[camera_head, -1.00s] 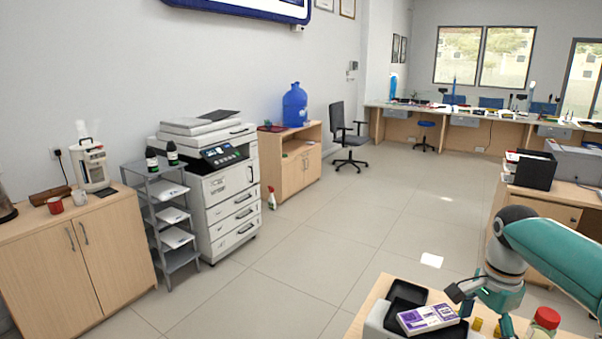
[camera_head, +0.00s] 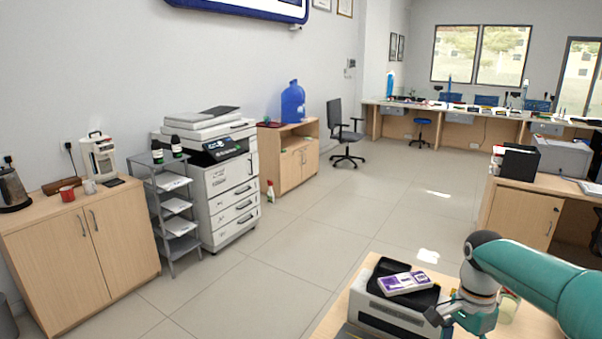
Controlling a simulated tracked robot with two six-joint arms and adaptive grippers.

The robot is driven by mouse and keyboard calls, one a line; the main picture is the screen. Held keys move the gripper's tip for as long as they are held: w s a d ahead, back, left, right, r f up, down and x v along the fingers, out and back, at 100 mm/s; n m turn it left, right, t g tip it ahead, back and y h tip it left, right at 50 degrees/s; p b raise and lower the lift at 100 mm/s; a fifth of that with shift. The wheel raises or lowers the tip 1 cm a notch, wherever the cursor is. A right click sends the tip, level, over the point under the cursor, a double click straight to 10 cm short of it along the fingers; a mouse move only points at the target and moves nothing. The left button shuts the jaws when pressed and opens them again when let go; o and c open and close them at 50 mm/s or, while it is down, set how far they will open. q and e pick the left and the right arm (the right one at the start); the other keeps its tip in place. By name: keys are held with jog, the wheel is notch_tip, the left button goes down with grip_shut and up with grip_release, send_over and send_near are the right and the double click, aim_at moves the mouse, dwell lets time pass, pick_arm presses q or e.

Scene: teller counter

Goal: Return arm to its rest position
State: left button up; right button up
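My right arm (camera_head: 540,285), teal with a grey wrist, comes in from the right edge, low over the wooden counter. Its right gripper (camera_head: 455,327) hangs beside the grey device (camera_head: 375,308) with a black top tray, its fingers spread apart with nothing visible between them. The lower fingertip is partly cut by the bottom edge. A purple-and-white pack (camera_head: 404,283) lies on the black tray, apart from the gripper. My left gripper is out of the picture.
A jar (camera_head: 508,306) stands partly hidden behind my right arm. A desk (camera_head: 525,215) with a printer (camera_head: 563,157) is at the right. A copier (camera_head: 222,180), shelf rack and cabinet (camera_head: 85,245) line the left wall. The middle floor is clear.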

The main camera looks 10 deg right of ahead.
jog(key=s+a+f+n+g+y, duration=0.15)
jog(key=s+a+f, duration=0.25)
jog(key=a+f, duration=0.45)
jog(key=s+a+f+n+g+y, duration=0.1)
jog(key=s+a+f+n+g, duration=0.25)
jog(key=f, duration=0.75)
jog(key=s+a+f+n+t+y, duration=0.2)
jog(key=s+a+f+n+t, duration=0.3)
jog(key=s+a+f, duration=0.75)
jog(key=w+n, duration=0.1)
jog(key=n+t, duration=0.1)
jog(key=w+n+t+h, duration=0.1)
jog(key=n, duration=0.1)
jog(key=shift+w+a+r, duration=0.3)
jog(key=shift+a+r, duration=0.05)
jog(key=shift+r, duration=0.05)
